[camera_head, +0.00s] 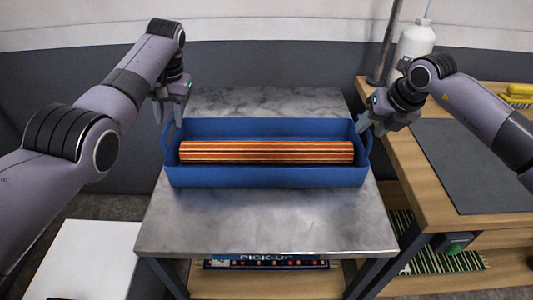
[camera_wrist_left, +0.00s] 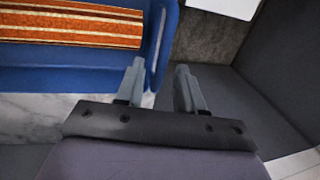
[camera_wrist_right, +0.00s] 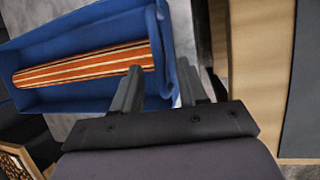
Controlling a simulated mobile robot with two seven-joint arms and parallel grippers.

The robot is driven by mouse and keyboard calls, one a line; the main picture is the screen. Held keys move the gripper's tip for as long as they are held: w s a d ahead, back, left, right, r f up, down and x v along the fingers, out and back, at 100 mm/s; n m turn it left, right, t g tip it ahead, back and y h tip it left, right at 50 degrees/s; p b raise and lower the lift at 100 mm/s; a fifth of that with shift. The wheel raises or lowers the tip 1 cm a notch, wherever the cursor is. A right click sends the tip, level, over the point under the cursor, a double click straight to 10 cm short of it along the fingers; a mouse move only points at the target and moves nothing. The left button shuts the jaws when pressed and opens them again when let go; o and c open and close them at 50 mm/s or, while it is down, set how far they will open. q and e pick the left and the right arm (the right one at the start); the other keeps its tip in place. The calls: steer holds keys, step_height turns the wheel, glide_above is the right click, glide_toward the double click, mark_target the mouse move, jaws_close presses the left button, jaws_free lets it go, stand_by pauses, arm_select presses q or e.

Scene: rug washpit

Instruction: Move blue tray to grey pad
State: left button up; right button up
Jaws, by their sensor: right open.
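The blue tray (camera_head: 265,177) sits on a grey marbled table and holds a long orange-brown striped roll (camera_head: 265,152). It has a handle at each end. My left gripper (camera_head: 170,116) is open at the tray's left end; in the left wrist view its fingers (camera_wrist_left: 158,82) stand either side of the handle (camera_wrist_left: 159,48). My right gripper (camera_head: 368,127) is open at the right end; in the right wrist view its fingers (camera_wrist_right: 162,86) are apart around the right handle (camera_wrist_right: 186,78). Contact is unclear. The grey pad (camera_head: 475,160) lies flat on the wooden bench at right.
The marbled table (camera_head: 265,225) is clear in front of the tray. The wooden bench (camera_head: 408,165) stands close on the right, with a white bottle (camera_head: 412,45), a post (camera_head: 385,45) and yellow items (camera_head: 518,92) at its back. The pad's visible surface is bare.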

arm_select(q)
steer(key=shift+a+f, duration=0.15)
steer(key=shift+f, duration=0.5)
steer(key=shift+a+f, duration=0.15)
steer(key=shift+f, duration=0.5)
arm_select(e)
steer(key=shift+x, duration=1.35)
arm_select(q)
jaws_close()
arm_select(e)
jaws_close()
arm_select(q)
steer(key=shift+r, duration=0.2)
arm_select(e)
steer(key=shift+r, duration=0.15)
